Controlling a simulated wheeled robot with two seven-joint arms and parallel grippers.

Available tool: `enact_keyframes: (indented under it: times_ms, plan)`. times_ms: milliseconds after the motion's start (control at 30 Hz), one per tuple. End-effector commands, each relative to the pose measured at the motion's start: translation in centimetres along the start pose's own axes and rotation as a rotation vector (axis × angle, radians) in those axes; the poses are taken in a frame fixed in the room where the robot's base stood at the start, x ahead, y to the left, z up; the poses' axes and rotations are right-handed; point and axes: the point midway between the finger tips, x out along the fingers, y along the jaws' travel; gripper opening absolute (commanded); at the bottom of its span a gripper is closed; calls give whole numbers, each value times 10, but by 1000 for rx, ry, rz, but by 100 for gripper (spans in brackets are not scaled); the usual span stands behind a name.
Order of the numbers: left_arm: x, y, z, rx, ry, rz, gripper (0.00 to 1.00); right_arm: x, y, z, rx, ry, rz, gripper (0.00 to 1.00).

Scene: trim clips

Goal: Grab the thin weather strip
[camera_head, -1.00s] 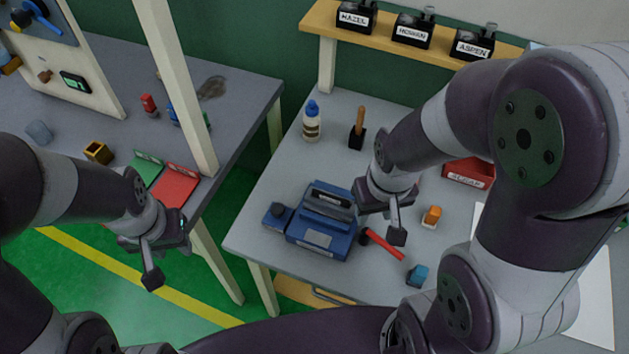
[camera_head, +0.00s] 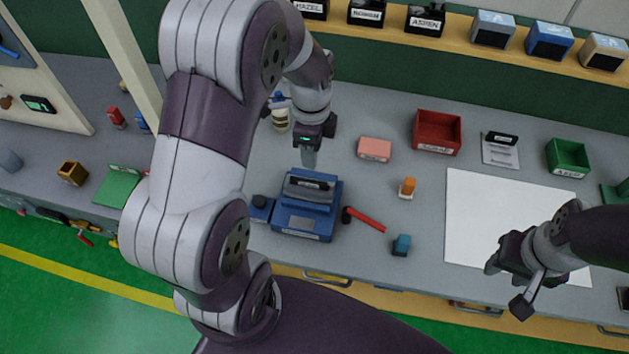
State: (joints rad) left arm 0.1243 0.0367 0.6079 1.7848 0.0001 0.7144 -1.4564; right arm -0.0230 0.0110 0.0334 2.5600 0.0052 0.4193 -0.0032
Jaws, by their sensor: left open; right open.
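I cannot make out a thin weather strip in the head view; it may be hidden or too small to tell. My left gripper (camera_head: 310,156) is open above the bench, just behind a blue machine (camera_head: 306,215), and I see nothing between its fingers. My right gripper (camera_head: 507,286) is open over the front edge of the bench at the right, beside a white sheet (camera_head: 480,215), and looks empty. My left arm covers part of the bench and the gap to the left table.
A red-handled tool (camera_head: 366,219), orange block (camera_head: 407,187), blue block (camera_head: 401,244) and pink box (camera_head: 375,149) lie mid-bench. A red bin (camera_head: 436,133) and green bin (camera_head: 568,158) stand behind. Labelled boxes line the rear shelf (camera_head: 455,40). The white sheet is bare.

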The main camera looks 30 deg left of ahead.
Motion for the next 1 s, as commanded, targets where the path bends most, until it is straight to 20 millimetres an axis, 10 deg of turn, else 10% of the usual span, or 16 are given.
enact_keyframes:
  times_ms: [533, 833, 1000]
  plan:
    - [95, 4, -6, -3, 0, 3, 40, -29, 0, -4, 0, 1, 0, 43]
    - [108, 2, -6, -2, 1, -3, 40, -29, 0, -3, 0, 0, 0, 43]
    - [108, 2, -6, -2, 0, -3, 0, -29, 0, -3, 0, 0, 0, 43]
